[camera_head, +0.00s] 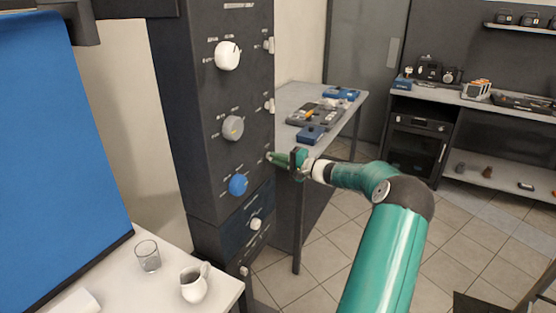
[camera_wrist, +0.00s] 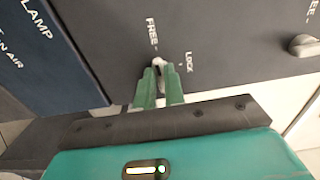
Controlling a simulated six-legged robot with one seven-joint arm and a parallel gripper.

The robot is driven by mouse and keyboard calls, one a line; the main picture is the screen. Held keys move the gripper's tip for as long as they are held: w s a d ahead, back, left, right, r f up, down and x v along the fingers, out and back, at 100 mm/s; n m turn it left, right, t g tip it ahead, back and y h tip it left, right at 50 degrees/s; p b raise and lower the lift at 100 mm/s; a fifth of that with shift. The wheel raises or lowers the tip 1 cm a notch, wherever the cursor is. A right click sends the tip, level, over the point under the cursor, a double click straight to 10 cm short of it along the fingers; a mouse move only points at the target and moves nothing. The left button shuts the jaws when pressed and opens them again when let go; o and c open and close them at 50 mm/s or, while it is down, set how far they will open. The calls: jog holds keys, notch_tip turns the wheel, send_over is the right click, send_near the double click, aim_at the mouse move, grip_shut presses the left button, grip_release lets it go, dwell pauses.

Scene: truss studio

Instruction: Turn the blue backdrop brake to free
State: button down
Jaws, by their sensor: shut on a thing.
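A small pale knob (camera_wrist: 158,61) sits on the side face of the dark cabinet (camera_wrist: 225,45), between the printed words FREE and LOCK. My gripper (camera_wrist: 158,73) is shut on this knob, its two green fingertips either side of it. The fingers hide most of the knob, so I cannot tell which word it points to. In the head view my gripper (camera_head: 270,157) reaches the cabinet's right side, level with the lowest row of dials. A blue dial (camera_head: 238,184) is on the cabinet front nearby. The blue backdrop (camera_head: 55,150) hangs at the left.
Other side knobs (camera_head: 269,105) sit above my gripper, and one shows in the wrist view (camera_wrist: 303,45). White (camera_head: 228,55) and grey (camera_head: 232,128) dials are on the front. A glass (camera_head: 148,256) and a pitcher (camera_head: 194,284) stand on the white table. A grey bench (camera_head: 293,96) stands behind.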

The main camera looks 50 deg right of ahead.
jog(key=c, duration=1.5)
grip_release()
jog(key=shift+s, duration=0.1)
jog(key=v, duration=1.3)
jog(key=shift+s+d, duration=0.1)
jog(key=shift+s, duration=0.2)
